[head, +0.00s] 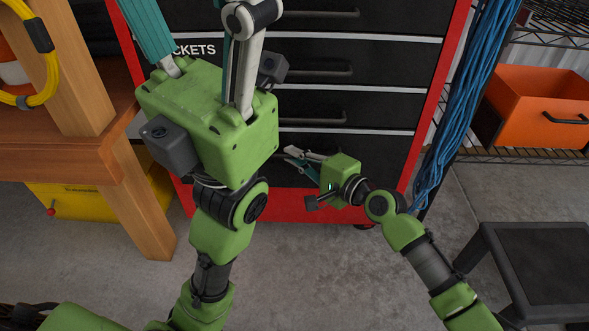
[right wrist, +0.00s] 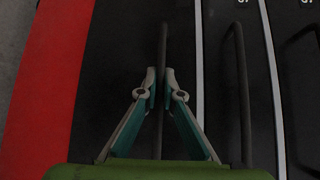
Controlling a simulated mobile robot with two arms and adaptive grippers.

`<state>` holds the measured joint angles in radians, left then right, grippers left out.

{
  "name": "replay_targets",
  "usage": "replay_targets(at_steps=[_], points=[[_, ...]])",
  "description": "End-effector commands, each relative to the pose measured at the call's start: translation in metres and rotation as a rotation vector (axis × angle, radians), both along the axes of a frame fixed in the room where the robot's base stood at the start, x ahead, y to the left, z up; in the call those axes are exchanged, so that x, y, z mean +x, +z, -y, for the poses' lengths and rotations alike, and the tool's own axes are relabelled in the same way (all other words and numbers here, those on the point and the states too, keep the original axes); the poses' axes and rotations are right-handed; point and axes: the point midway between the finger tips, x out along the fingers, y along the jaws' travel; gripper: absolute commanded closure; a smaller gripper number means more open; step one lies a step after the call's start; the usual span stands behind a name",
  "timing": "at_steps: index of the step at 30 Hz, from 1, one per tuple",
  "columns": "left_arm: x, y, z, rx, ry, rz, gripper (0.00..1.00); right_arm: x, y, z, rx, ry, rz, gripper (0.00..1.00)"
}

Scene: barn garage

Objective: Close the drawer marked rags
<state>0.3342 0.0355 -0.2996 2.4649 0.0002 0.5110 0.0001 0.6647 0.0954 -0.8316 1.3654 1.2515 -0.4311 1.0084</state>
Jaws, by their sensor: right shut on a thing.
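A red and black drawer cabinet (head: 425,110) stands in front of me. One drawer shows a partial label ending in "CKETS" (head: 195,49); no "rags" label is readable. My right gripper (head: 288,153) is at the lowest drawer that shows, just above the red base. In the right wrist view its fingers (right wrist: 161,82) are closed on that drawer's dark bar handle (right wrist: 163,42). I cannot tell how far this drawer stands out. My left gripper (head: 205,25) is raised in front of the cabinet's left side, fingers spread, tips cut off by the frame's top.
A wooden bench (head: 60,160) with a yellow case (head: 80,203) under it stands at left. Blue cables (head: 462,90) hang at the cabinet's right. An orange bin (head: 530,92) sits on a wire rack. A black stool (head: 535,262) is at lower right. Concrete floor is clear before the cabinet.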

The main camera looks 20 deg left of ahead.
Motion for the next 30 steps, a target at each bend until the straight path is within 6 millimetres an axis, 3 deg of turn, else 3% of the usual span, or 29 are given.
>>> replay_targets(at_steps=[13, 14, 22, 30], points=[[-0.007, 0.003, 0.001, 0.002, 0.001, 0.025, 0.42, 0.012, 0.001, -0.001, 0.001, -0.005, 0.001, 1.0], [-0.007, 0.003, 0.001, 0.002, 0.001, 0.025, 0.42, 0.012, 0.001, -0.001, 0.0, -0.005, 0.001, 0.86], [-0.006, 0.002, 0.001, 0.001, 0.001, 0.023, 0.42, 0.01, 0.0, -0.001, 0.0, -0.002, 0.0, 0.86], [-0.006, 0.003, 0.001, 0.001, 0.001, 0.023, 0.42, -0.006, 0.003, 0.029, -0.001, -0.003, 0.0, 0.86]])
